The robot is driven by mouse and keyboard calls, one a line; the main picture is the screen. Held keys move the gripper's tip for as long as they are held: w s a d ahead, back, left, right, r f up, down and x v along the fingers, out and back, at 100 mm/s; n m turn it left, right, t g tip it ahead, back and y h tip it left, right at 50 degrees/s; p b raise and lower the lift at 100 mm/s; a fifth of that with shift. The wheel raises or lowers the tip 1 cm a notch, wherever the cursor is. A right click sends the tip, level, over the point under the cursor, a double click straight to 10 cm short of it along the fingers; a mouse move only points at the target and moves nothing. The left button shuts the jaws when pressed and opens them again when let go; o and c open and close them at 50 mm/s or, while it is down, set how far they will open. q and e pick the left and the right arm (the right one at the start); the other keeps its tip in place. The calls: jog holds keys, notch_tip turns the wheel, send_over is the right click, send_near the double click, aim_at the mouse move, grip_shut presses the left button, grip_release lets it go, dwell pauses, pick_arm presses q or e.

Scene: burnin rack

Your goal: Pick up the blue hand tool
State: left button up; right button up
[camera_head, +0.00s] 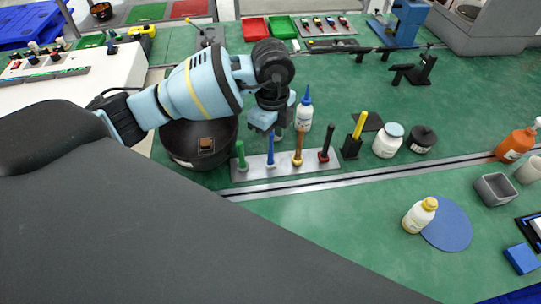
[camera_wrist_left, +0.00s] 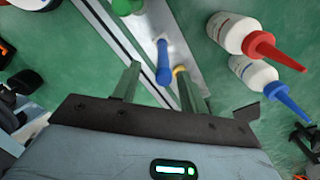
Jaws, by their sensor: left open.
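The blue hand tool (camera_head: 271,152) stands upright in a pale metal rack (camera_head: 284,172), between a green tool (camera_head: 241,155) and a yellow-orange tool (camera_head: 298,148). A red tool (camera_head: 323,148) stands at the right end. My left gripper (camera_head: 277,130) is above and just behind the rack, near the blue tool. In the left wrist view, the open fingers (camera_wrist_left: 160,85) point toward the blue tool (camera_wrist_left: 163,62), whose handle shows between and beyond them. The gripper looks empty. The yellow-orange tool is partly hidden by a finger there. My right gripper is not in view.
A blue-tipped bottle (camera_head: 304,112) stands right behind the rack; in the left wrist view a red-tipped bottle (camera_wrist_left: 235,35) is beside it. A dark round container (camera_head: 198,145) is left of the rack. A yellow-handled tool in a black holder (camera_head: 351,148) is at right.

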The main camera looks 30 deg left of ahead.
aim_at(270, 160)
pick_arm(q)
jog(key=f, duration=0.5)
jog(key=shift+w+a, duration=0.15)
jog(key=shift+a, duration=0.15)
grip_shut()
